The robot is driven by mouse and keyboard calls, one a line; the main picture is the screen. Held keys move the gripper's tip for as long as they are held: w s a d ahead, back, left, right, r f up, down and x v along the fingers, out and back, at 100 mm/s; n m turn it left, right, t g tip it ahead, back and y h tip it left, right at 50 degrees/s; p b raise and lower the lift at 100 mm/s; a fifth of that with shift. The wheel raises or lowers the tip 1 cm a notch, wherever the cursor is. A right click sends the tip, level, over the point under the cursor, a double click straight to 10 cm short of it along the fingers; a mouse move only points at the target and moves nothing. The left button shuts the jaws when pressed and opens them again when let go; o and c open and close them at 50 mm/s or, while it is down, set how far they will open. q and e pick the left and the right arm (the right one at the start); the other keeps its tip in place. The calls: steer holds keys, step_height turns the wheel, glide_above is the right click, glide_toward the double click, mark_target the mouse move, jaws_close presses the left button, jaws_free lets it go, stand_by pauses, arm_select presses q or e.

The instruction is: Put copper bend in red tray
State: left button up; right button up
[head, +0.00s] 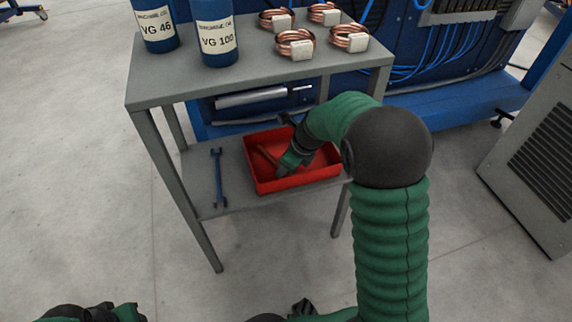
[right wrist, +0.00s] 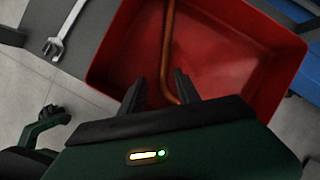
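The red tray (head: 251,179) sits on the lower shelf of a grey table. The copper bend (head: 267,156) lies inside it; in the right wrist view its straight part (right wrist: 167,50) runs from the top edge down to a curve between my fingers. My right gripper (head: 289,164) reaches down into the tray. In the right wrist view its two dark fingers (right wrist: 160,88) are apart, with the copper between them, closer to the right finger. I see no clear grip on it. Dark and green parts of mine show at the bottom left of the head view; whether my left gripper is open there is unclear.
A blue wrench (head: 219,178) lies on the lower shelf (head: 199,179) left of the tray. Two blue bottles (head: 216,35) and several copper coils (head: 295,44) stand on the table top (head: 262,63). The table's front legs and top edge border the shelf opening.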

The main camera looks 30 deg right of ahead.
steer(key=w+p+v, duration=0.1)
steer(key=p+v, duration=0.6)
steer(key=v, duration=0.6)
steer(key=s+a+f+n, duration=0.2)
steer(key=s+a+n, duration=0.2)
steer(key=n, duration=0.6)
steer(key=s+a+f+n+g, duration=0.1)
steer(key=s+a+n, duration=0.3)
steer(key=n, duration=0.6)
steer(key=s+a+f+n+g+h, duration=0.1)
steer(key=s+a+f+n, duration=0.3)
steer(key=s+n, duration=0.3)
steer(key=n, duration=0.3)
steer(key=shift+a+n, duration=0.3)
